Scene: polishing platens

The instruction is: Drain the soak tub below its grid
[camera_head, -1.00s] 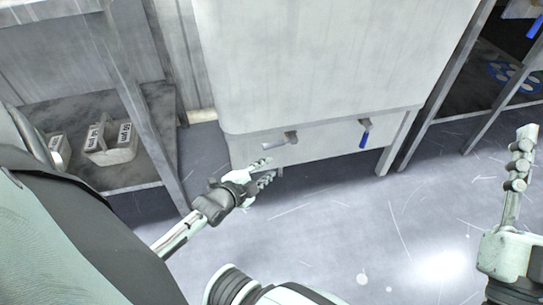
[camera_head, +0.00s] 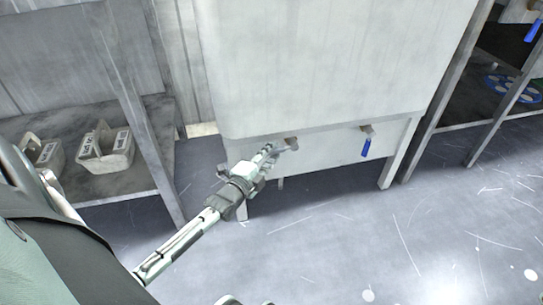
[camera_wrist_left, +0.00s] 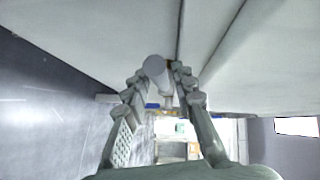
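The soak tub (camera_head: 330,70) is the large pale grey tank in the middle of the head view. Its interior and grid do not show. Two valves sit on its lower front panel. The left one has a grey lever (camera_head: 286,144), partly covered by my gripper. The right one has a blue lever (camera_head: 365,148) hanging down. My left gripper (camera_head: 270,150) is at the left end of the grey lever. In the left wrist view its two fingers (camera_wrist_left: 160,82) stand apart, with the round grey lever end (camera_wrist_left: 155,67) between their tips. Contact cannot be told. My right gripper is out of view.
A shelf (camera_head: 120,182) at the left holds white carriers (camera_head: 108,152) with labels. Dark racks stand at the right, with another blue lever (camera_head: 534,30) and a blue-and-white disc (camera_head: 510,88). The floor (camera_head: 350,235) before the tub is clear.

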